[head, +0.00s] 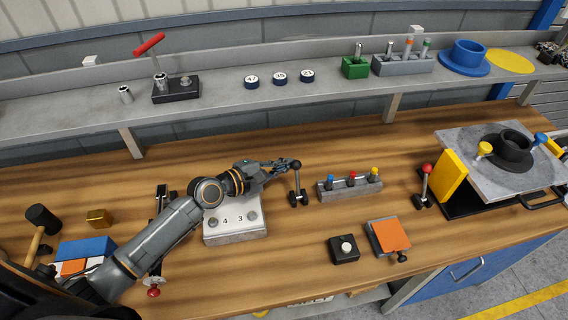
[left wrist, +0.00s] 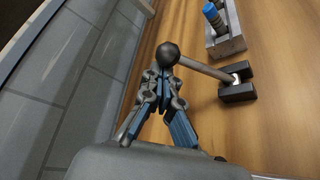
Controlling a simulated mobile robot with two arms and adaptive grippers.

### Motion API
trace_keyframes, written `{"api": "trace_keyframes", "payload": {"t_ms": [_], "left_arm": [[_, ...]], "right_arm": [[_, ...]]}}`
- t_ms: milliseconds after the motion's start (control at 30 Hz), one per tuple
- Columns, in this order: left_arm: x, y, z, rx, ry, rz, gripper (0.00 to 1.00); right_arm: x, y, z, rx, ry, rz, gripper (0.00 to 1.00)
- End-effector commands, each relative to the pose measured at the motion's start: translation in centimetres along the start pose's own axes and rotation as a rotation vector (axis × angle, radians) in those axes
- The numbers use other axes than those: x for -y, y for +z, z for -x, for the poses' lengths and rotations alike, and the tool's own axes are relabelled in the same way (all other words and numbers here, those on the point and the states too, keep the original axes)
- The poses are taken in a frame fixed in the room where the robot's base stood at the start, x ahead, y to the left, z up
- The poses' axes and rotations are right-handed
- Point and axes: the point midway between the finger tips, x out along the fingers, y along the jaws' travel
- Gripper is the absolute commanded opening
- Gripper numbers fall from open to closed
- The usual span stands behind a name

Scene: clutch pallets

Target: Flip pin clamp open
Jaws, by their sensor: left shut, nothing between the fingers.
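A small clamp (head: 298,183) with a grey lever and a black ball knob stands on the wooden bench, left of a grey block with colored pins. Its lever is nearly upright. In the left wrist view the clamp's black base (left wrist: 238,92) is at right, and the lever runs left to the ball knob (left wrist: 167,55). My left gripper (head: 291,166) is shut and empty, with its fingertips right at the knob. In the left wrist view the fingertips (left wrist: 162,76) overlap the knob; I cannot tell whether they touch it. My right gripper is not in view.
The grey pin block (head: 349,188) holds blue, red and yellow-topped pins. A numbered grey block (head: 235,235) lies under my left forearm. A red-knobbed clamp (head: 425,185) stands by the pallet plate (head: 470,140) at right. An orange-topped block (head: 388,236) is in front.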

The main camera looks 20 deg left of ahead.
Motion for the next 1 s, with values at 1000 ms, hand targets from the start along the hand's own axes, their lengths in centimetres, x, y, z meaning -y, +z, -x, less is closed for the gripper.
{"api": "trace_keyframes", "payload": {"t_ms": [1000], "left_arm": [[0.9, 4.1, 2.2, 0.001, 0.108, -0.194, 0.0]], "right_arm": [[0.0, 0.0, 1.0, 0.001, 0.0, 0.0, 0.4]]}}
